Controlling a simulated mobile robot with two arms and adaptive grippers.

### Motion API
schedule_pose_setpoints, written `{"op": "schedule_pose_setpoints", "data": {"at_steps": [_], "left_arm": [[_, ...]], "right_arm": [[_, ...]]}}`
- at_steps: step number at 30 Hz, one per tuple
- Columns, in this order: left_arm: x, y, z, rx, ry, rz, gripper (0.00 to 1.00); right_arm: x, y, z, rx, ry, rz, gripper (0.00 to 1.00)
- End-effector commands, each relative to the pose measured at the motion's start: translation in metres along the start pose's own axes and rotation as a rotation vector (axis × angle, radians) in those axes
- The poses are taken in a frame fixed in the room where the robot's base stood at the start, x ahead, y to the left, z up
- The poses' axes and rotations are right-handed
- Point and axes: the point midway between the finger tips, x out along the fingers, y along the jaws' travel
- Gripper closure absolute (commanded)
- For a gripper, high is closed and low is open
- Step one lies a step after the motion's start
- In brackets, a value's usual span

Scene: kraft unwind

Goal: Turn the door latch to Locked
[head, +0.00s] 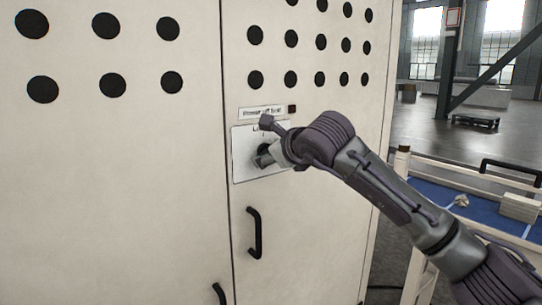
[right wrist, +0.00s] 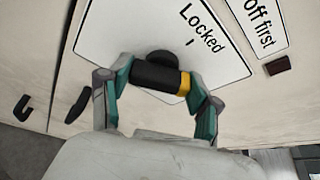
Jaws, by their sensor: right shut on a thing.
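The latch is a black bar (right wrist: 155,75) with a yellow end on a dark round hub, in front of a white label plate (right wrist: 115,30). The word Locked and a short mark (right wrist: 190,42) show on the plate. In the right wrist view the yellow end points right and slightly down, not at that mark. My right gripper (right wrist: 156,82) is shut on the bar, one finger at each end. In the head view the plate (head: 243,168) is on the cabinet door, and my right gripper (head: 268,154) hides most of the latch. My left gripper is not in view.
A "Power off first" sign (head: 262,112) and a small dark square (head: 292,108) are above the plate. A black door handle (head: 254,233) sticks out below it. A blue-topped bench (head: 433,190) stands at the right behind my right arm.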

Motion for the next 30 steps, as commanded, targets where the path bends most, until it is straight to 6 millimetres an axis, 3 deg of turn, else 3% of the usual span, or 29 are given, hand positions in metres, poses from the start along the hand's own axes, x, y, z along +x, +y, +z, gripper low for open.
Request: {"op": "schedule_pose_setpoints", "data": {"at_steps": [21, 30], "left_arm": [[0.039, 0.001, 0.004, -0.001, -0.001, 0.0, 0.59], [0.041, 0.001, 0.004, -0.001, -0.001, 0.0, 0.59]], "right_arm": [[0.0, 0.002, -0.001, -0.271, -0.003, -0.115, 0.72], [0.0, 0.001, 0.001, -0.312, -0.002, -0.132, 0.72]]}}
